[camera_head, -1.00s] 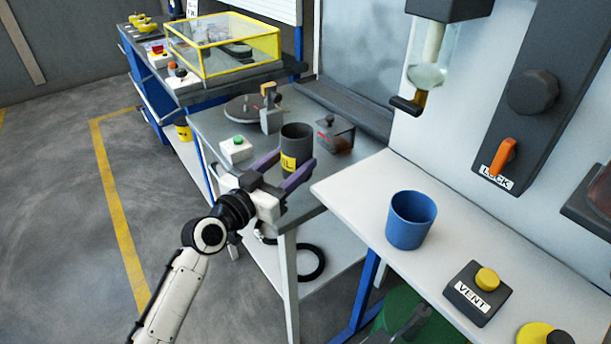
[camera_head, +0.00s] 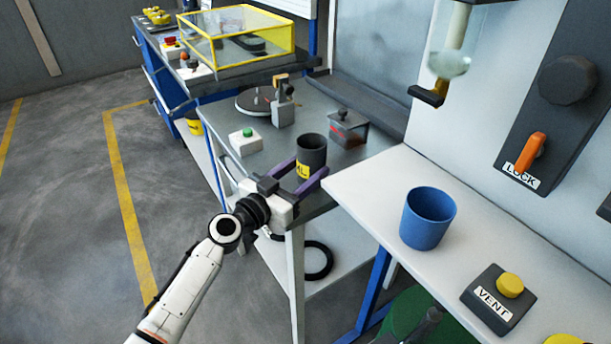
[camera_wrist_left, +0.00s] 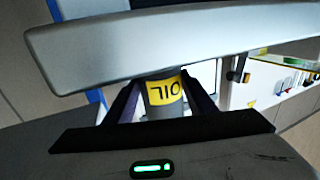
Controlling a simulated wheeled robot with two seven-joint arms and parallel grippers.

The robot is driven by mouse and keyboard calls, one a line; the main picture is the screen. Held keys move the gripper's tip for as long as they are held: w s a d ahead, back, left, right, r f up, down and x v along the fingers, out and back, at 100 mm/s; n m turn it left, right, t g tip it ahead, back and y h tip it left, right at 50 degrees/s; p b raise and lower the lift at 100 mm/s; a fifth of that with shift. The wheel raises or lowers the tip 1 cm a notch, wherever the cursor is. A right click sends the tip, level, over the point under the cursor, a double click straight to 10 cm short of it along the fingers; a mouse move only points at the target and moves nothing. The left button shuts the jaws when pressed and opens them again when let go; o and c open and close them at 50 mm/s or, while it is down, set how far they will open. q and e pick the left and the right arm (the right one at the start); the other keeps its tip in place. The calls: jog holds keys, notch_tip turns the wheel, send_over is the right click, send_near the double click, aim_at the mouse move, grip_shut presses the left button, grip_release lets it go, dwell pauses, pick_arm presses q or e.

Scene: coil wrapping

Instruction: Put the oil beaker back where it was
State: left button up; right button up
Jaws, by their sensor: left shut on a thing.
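The oil beaker (camera_head: 312,153) is a dark grey cup with a yellow label. In the head view it stands upright at the near right part of the grey metal table (camera_head: 226,125). My left gripper (camera_head: 304,172) is shut on it, with one purple finger on each side. I cannot tell whether its base touches the table top. In the left wrist view the beaker (camera_wrist_left: 163,97) shows between the fingers, its OIL label upside down, partly hidden by a pale grey bar. My right gripper is not in view.
A dark lidded box (camera_head: 347,128) stands close behind the beaker. A green button box (camera_head: 246,142) and a round dark plate (camera_head: 256,101) are also on the table. A blue cup (camera_head: 427,218) and a VENT button box (camera_head: 498,298) stand on the white shelf at right.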

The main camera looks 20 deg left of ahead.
pick_arm(q)
jog(key=shift+f, duration=0.15)
jog(key=shift+f, duration=0.15)
jog(key=o, duration=1.2)
jog(key=shift+o, duration=0.2)
jog(key=shift+r, duration=0.3)
jog(key=b+v, duration=0.2)
jog(key=v, duration=1)
